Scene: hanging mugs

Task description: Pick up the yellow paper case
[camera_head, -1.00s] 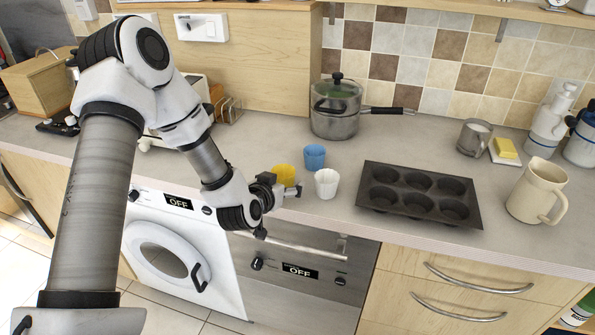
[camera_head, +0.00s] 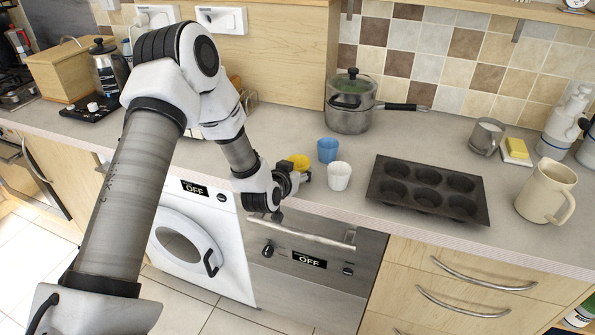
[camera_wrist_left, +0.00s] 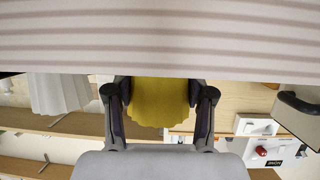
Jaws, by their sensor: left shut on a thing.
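The yellow paper case (camera_head: 299,161) is near the counter's front edge, left of the white paper case (camera_head: 340,176) and the blue paper case (camera_head: 328,150). My left gripper (camera_head: 299,174) is shut on the yellow case, and its wrist hides part of it. In the left wrist view the yellow case (camera_wrist_left: 160,104) sits between the two fingers, one on each side. The white case (camera_wrist_left: 60,93) shows apart to the left there. I cannot tell clearly how far the yellow case is above the counter. My right gripper is not in view.
A dark muffin tray (camera_head: 428,190) lies on the counter to the right. A lidded pot (camera_head: 350,115) stands behind the cases. A cream jug (camera_head: 545,192) and a grey mug (camera_head: 486,137) are farther right. Bare counter lies between the pot and the tray.

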